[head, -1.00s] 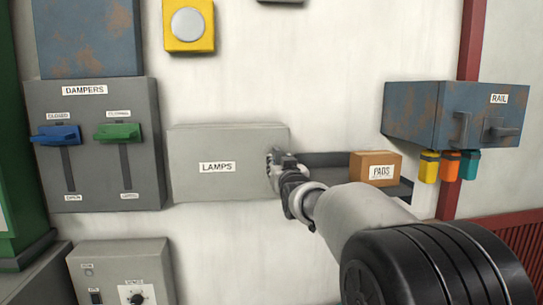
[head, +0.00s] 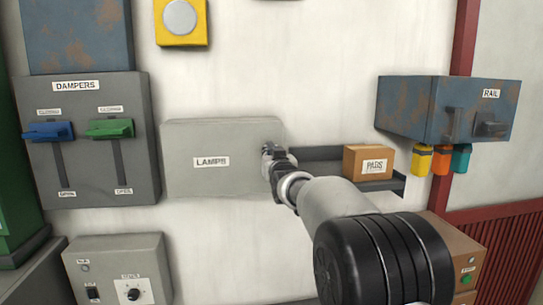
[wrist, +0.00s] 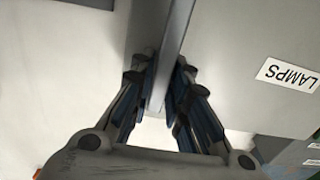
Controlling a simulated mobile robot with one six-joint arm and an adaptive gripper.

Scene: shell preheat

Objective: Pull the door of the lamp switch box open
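The lamp switch box (head: 225,140) is a pale grey box on the wall, with a LAMPS label on its front door. The door looks closed or nearly so; no inside shows. My gripper (head: 268,155) is at the right edge of the door. In the wrist view, the door (wrist: 240,40) with its label fills the right side. A narrow grey handle strip (wrist: 176,40) runs between the fingers of my gripper (wrist: 165,78). The fingers lie close against both sides of it and look closed on it. The fingertip contact is partly hidden.
A dark shelf (head: 325,154) with a PADS carton (head: 368,162) is right of the box. The RAIL box (head: 440,108) hangs further right, with coloured pieces below. The DAMPERS panel (head: 95,175) is close on the left. A grey control box (head: 145,260) is lower left.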

